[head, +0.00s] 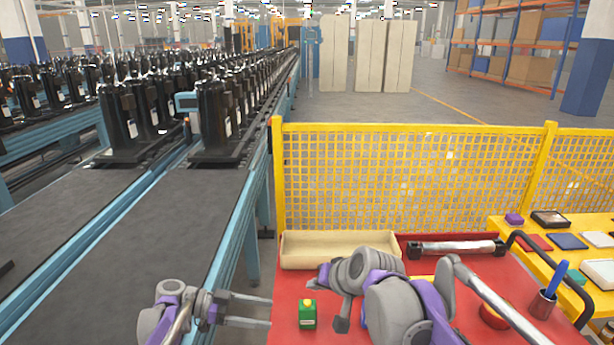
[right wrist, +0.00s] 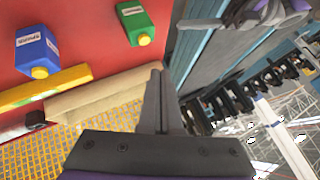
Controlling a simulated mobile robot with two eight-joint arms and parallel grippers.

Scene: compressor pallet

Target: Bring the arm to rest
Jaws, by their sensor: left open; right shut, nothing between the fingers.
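My left gripper (head: 270,312) is open and empty at the left edge of the red worktop, beside the conveyor. It also shows in the right wrist view (right wrist: 268,12) at the top right.
The green container (head: 307,317) stands close to both grippers. A beige tray (head: 292,262), red worktop (head: 285,290), yellow mesh fence (head: 400,165) and conveyor (head: 180,230) with black compressors surround them. A blue container (right wrist: 36,48) shows in the right wrist view.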

